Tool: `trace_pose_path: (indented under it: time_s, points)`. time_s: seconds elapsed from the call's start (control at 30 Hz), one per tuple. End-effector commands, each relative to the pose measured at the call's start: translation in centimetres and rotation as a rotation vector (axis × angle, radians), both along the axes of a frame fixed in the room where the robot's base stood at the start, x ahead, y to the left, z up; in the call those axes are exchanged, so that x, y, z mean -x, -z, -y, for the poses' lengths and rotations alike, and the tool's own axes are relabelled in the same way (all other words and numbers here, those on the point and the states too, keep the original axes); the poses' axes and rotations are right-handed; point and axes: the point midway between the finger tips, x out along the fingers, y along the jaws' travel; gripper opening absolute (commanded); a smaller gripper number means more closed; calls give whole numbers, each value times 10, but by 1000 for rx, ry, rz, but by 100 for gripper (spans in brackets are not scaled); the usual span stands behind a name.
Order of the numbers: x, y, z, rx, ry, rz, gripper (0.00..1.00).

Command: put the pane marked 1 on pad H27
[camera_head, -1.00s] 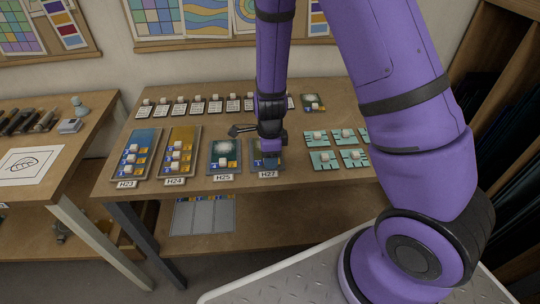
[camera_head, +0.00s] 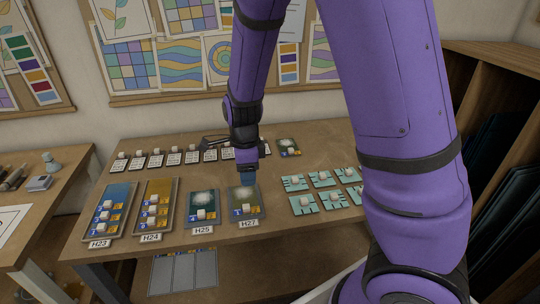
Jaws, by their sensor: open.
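Pad H27 (camera_head: 234,193) is a grey-green pad at the right end of the row of labelled pads. A small blue and yellow pane (camera_head: 255,210) with a white block on top lies at its near end. My gripper (camera_head: 247,168) hangs over the far end of H27, open, with nothing seen in it. A dark pane (camera_head: 288,141) with a white block lies alone at the back right of the table. The number marks are too small to read, so I cannot tell which pane is marked 1.
Pads H23 (camera_head: 117,190), H24 (camera_head: 158,186) and H25 (camera_head: 201,226) stand left of H27, with panes on them. Teal pieces (camera_head: 302,204) with white blocks lie to the right. A row of white cards (camera_head: 173,159) lines the back, partly hidden by my arm.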

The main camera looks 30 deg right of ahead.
Motion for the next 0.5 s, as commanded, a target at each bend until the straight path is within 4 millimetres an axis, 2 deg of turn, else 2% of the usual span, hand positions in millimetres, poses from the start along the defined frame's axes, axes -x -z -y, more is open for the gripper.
trace_pose_path:
  time_s: [0.17,0.27,0.5]
  points:
    - [3,-15,2,-22,-66,15,48]
    - [10,-38,5,-55,-179,40,48]
    - [38,-107,19,-98,-560,147,48]
